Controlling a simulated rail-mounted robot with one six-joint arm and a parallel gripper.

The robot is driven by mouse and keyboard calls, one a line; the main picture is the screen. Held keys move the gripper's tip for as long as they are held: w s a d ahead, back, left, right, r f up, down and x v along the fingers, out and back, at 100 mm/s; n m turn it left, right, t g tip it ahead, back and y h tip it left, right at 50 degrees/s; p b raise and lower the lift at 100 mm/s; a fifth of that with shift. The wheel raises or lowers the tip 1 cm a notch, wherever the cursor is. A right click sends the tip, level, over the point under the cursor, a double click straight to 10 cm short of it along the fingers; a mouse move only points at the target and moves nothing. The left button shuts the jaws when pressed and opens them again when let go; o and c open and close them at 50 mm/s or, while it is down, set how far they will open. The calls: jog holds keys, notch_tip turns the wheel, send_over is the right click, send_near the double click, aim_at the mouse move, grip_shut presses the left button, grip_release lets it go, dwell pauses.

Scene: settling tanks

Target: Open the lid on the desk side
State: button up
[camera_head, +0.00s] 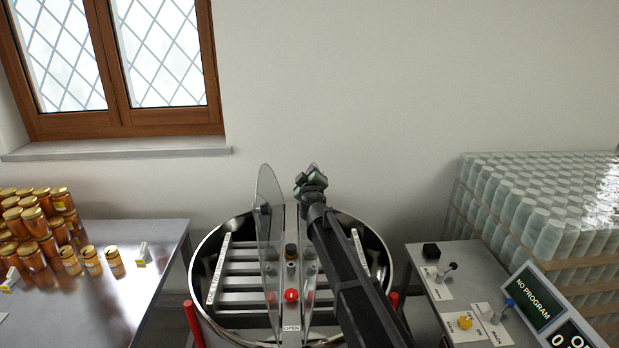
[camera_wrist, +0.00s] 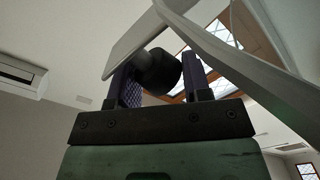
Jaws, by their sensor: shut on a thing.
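The settling tank (camera_head: 207,315) is a round steel drum in the middle of the head view. Its lid on the desk side is a clear panel (camera_head: 305,235) standing nearly upright beside the centre bar, largely hidden behind my arm. My gripper (camera_head: 312,178) is above the back of the tank. In the wrist view my gripper (camera_wrist: 162,82) is shut on a black round knob (camera_wrist: 157,66) of this lid (camera_wrist: 135,42). The other clear lid (camera_head: 269,190) stands nearly upright left of the bar, with its own dark knob (camera_head: 262,210).
The control desk (camera_head: 425,275) on the right has switches and a "NO PROGRAM" screen (camera_head: 537,296). A steel table (camera_head: 120,305) with honey jars (camera_head: 42,252) is on the left. Stacked empty jars (camera_head: 545,195) stand at the right behind the desk.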

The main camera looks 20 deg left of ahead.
jog(key=shift+s+f, duration=0.1)
jog(key=o, duration=0.9)
jog(key=shift+c, duration=0.2)
jog(key=o, duration=0.3)
jog(key=shift+w+a+f, duration=0.2)
jog(key=shift+w+a, duration=0.05)
jog(key=shift+o, duration=0.2)
jog(key=shift+s+d+r, duration=0.1)
jog(key=shift+d+r, duration=0.05)
jog(key=shift+d, duration=0.05)
jog(key=v, duration=1)
jog(key=shift+s, duration=0.35)
